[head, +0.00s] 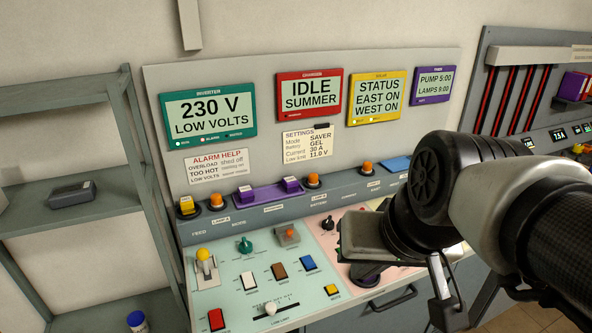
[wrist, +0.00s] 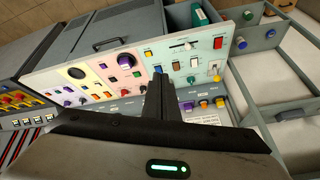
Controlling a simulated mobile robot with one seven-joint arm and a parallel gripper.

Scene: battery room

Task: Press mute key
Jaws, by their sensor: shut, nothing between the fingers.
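The mint control panel in the head view (head: 235,302) carries a white key (head: 248,280), a brown key (head: 279,270), a blue key (head: 308,262) and a small yellow key (head: 331,290). Their small labels are too blurred for me to tell which is mute. The wrist view shows the panel upside down, with the brown key (wrist: 178,64), white key (wrist: 195,62) and yellow key (wrist: 148,54). My gripper (wrist: 161,78) is shut and empty, its dark fingers overlapping the panel near the blue key (wrist: 158,68). I cannot tell whether they touch. The fingertips are not clear in the head view.
A red rocker (head: 216,319), a slider (head: 268,308), a yellow-topped lever (head: 204,257), a green knob (head: 243,245) and an orange button (head: 287,236) crowd the panel. A pink panel (head: 330,242) adjoins on the right, partly behind my arm. Grey shelving (head: 90,205) stands left.

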